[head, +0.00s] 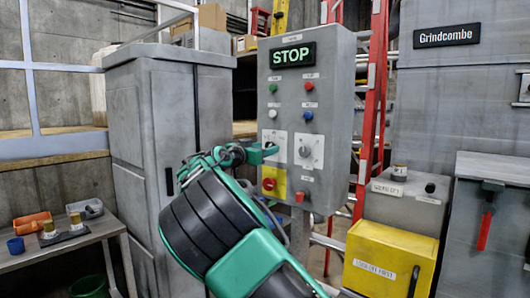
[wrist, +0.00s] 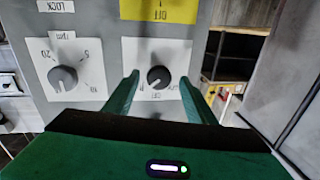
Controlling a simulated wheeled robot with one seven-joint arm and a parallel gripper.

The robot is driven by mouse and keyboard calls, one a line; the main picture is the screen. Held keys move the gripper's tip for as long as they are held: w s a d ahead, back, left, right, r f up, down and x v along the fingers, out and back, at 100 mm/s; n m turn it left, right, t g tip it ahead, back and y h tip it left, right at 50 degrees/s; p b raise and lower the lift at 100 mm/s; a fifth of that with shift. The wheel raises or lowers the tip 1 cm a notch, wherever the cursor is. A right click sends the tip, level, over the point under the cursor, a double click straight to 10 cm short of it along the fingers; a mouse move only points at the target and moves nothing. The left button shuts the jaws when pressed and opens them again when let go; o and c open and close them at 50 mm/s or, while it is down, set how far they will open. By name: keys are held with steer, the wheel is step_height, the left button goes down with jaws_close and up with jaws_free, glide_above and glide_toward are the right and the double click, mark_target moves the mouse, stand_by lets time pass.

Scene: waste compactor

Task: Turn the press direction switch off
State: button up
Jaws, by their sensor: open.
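The press direction switch appears to be the small black knob (wrist: 159,76) on a white plate, on the grey control panel (head: 335,110). In the wrist view the panel's print is upside down. My gripper (wrist: 159,88) is open, with one green finger on each side of the knob. I cannot tell whether either finger touches it. In the head view my gripper (head: 266,150) is at the panel's left plate and hides the knob.
A numbered grey dial (wrist: 63,78) sits beside the switch; the head view shows it too (head: 304,151). A red knob on a yellow plate (head: 273,183) is below. Coloured buttons and a lit STOP sign (head: 293,54) are above. A grey cabinet (head: 165,120) stands left.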

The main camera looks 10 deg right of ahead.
steer(key=shift+w+d, duration=0.45)
steer(key=shift+d, duration=0.1)
steer(key=c, duration=1)
